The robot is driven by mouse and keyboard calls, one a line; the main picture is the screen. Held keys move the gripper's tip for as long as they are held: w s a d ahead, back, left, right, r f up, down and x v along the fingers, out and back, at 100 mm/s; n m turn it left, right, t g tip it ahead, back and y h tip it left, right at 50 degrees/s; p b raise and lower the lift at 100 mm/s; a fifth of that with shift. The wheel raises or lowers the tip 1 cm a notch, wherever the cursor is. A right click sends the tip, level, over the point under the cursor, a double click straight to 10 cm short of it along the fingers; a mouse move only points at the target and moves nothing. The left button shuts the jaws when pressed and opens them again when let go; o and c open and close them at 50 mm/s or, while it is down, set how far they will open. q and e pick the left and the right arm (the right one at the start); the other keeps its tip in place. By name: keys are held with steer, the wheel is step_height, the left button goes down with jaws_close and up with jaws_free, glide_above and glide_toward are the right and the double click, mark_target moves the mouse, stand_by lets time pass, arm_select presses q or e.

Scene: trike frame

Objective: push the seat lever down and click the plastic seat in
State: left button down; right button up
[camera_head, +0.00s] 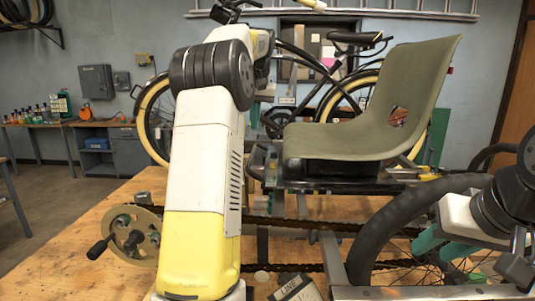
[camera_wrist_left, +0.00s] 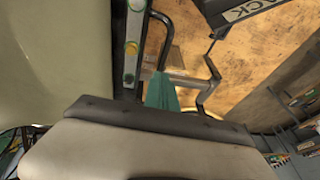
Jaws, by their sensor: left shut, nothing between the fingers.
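The olive-green plastic seat (camera_head: 335,142) stands upright on the dark trike frame (camera_head: 325,186). Its pale surface also fills the upper left of the left wrist view (camera_wrist_left: 52,55). I cannot tell whether it is clicked in. In the left wrist view my left gripper (camera_wrist_left: 161,92) is shut and empty, its teal fingers beside the frame. A black bent bar (camera_wrist_left: 169,38) is close beyond the fingertips; I cannot tell whether it is the seat lever. In the head view my left gripper (camera_head: 254,114) is mostly hidden behind my arm. My right gripper (camera_head: 445,246) is open near the wheel.
The wheel (camera_head: 368,238) is at the right, with a chain along the frame. A crank disc (camera_head: 130,236) is at the left of the wooden bench (camera_head: 75,262). A bicycle (camera_head: 158,125) stands behind. The bench's left part has bare room.

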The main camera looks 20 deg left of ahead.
mark_target(249, 161)
arm_select(q)
steer(key=x, duration=0.4)
steer(key=s+x, duration=0.1)
steer(key=x, duration=0.6)
steer(key=shift+s+a+f, duration=0.1)
steer(key=shift+a+f, duration=0.2)
steer(key=shift+f, duration=0.2)
steer(key=shift+a+f+h, duration=0.3)
steer(key=shift+h, duration=0.1)
steer(key=shift+s+a+f, duration=0.1)
steer(key=shift+s+a+f+n+t+h, duration=0.15)
steer(key=shift+a+f+t+h, duration=0.2)
steer(key=shift+f+h, duration=0.4)
steer(key=shift+s+a+f+n+t+h, duration=0.1)
steer(key=shift+a+f+n+t+h, duration=0.1)
steer(key=shift+a+f+h, duration=0.55)
steer(key=shift+s+a+f+n+t+h, duration=0.15)
steer(key=shift+f+t+h, duration=0.1)
steer(key=shift+f+h, duration=0.5)
steer(key=shift+w+r+h, duration=0.1)
steer(key=shift+r+h, duration=0.05)
steer(key=shift+h, duration=0.1)
steer(key=shift+r, duration=0.1)
